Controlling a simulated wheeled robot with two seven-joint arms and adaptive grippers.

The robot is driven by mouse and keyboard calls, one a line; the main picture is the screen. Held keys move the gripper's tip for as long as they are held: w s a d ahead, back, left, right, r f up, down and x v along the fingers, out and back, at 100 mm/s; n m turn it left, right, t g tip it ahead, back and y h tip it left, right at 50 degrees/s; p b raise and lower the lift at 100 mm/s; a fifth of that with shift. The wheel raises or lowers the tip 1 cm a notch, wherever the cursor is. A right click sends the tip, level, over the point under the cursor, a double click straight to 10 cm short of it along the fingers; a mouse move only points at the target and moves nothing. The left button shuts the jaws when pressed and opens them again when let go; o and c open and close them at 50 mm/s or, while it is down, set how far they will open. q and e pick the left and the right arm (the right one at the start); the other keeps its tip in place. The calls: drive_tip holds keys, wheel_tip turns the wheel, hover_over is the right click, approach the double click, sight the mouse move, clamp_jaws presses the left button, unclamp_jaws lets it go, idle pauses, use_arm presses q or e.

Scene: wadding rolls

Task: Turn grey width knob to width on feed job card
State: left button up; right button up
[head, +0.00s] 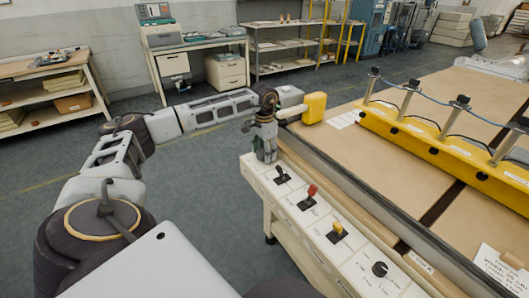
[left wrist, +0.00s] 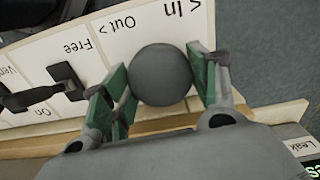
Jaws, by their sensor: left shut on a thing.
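A round grey knob (left wrist: 161,75) shows in the left wrist view on a white panel, next to the printed words "In" and "Out". My left gripper (left wrist: 160,85) has its green-padded fingers on both sides of the knob and is shut on it. In the head view my left gripper (head: 264,150) points down at the far end of the white control panel (head: 321,230) and hides the knob. A white card (head: 500,268) with print too small to read lies on the table at the lower right; I cannot tell whether it is the feed job card. My right gripper is not in view.
A yellow handle block (head: 314,108) is close beside my left gripper. A yellow bar (head: 440,145) crosses the table.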

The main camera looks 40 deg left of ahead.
use_arm(q)
drive_tip(key=o, duration=0.7)
drive_tip(key=shift+o, duration=0.2)
drive_tip(key=shift+r, duration=0.1)
wheel_tip(320, 180, up, 12)
idle(0.5)
